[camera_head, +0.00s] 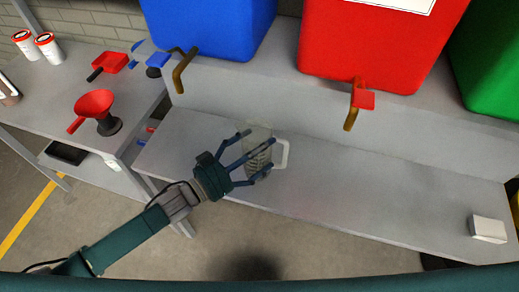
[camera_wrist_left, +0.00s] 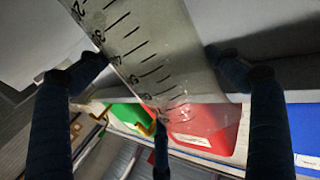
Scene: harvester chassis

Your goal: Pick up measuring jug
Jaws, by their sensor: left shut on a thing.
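The measuring jug (camera_head: 258,133) is clear, with dark scale marks and a pale handle on its right side in the head view. It is at the grey bench, in front of the blue container. My left gripper (camera_head: 256,157) has its fingers around the jug's body and is shut on it. In the left wrist view the jug's marked wall (camera_wrist_left: 135,45) runs between the fingers of the left gripper (camera_wrist_left: 160,85). Whether the jug's base touches the bench is hard to tell. My right gripper is not in view.
Blue (camera_head: 205,25), red (camera_head: 375,45) and green (camera_head: 495,60) containers with taps stand on a raised shelf behind. A white box (camera_head: 487,229) sits at the bench's right end. A side table holds a red funnel (camera_head: 94,103) and white cans (camera_head: 47,46). The bench's middle right is clear.

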